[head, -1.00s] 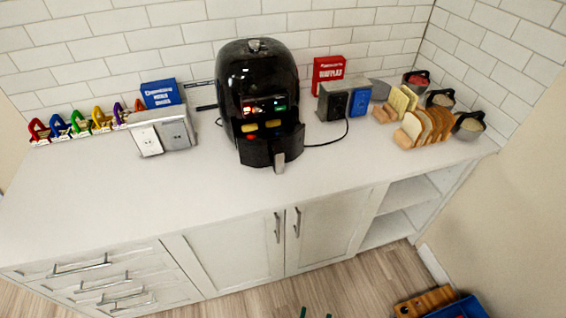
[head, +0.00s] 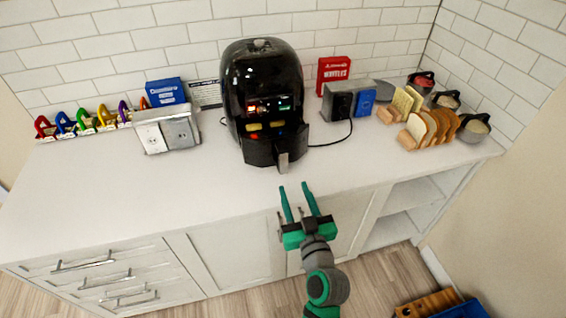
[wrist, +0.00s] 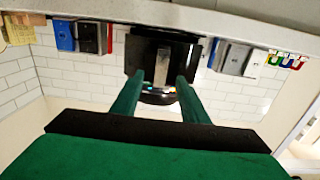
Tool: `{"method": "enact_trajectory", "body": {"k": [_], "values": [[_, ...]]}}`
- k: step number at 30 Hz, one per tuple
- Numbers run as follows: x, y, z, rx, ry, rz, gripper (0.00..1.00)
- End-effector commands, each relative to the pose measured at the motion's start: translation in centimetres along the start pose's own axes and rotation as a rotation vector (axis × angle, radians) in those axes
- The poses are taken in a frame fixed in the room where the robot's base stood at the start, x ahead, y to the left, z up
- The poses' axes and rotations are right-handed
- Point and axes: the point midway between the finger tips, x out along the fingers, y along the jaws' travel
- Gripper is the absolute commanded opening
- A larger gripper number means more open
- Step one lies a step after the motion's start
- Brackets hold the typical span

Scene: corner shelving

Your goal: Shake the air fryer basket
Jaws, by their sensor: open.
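The black air fryer (head: 262,85) stands on the white counter against the tiled wall. Its basket (head: 262,148) is pulled partly out at the front, with yellow and red food in it and a grey handle (head: 284,163) pointing toward me. My green gripper (head: 299,204) is open and empty, in front of the counter's front edge and short of the handle. In the wrist view, which shows the scene upside down, the two green fingers (wrist: 158,95) point at the air fryer, with the handle (wrist: 162,63) between and beyond them.
A metal box (head: 166,130) and several coloured clips stand to the left. A toaster (head: 338,103), bread rack (head: 432,128) and bowls (head: 474,127) stand to the right. The counter (head: 150,195) is clear in front. Cabinet handles project below. A blue bin (head: 465,309) sits on the floor.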

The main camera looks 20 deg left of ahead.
Motion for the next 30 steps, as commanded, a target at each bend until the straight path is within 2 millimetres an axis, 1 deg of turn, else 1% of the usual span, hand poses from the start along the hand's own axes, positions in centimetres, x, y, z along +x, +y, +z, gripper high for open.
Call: {"method": "enact_trajectory", "body": {"k": [1, 3, 8, 18, 21, 25, 30], "values": [[0.4, -0.2, -0.5, -0.004, 0.007, -0.011, 0.41], [0.8, -0.3, -0.9, -0.007, 0.012, -0.021, 0.41], [2.2, -0.4, -1.0, -0.007, 0.013, -0.024, 0.41], [8.1, -0.6, -1.0, -0.006, 0.012, -0.024, 0.41], [9.5, -0.5, -1.0, -0.006, 0.012, -0.023, 0.41], [10.7, -0.6, -1.0, -0.006, 0.011, -0.023, 0.41], [11.4, -0.6, -1.0, -0.007, 0.011, -0.022, 0.41]]}}
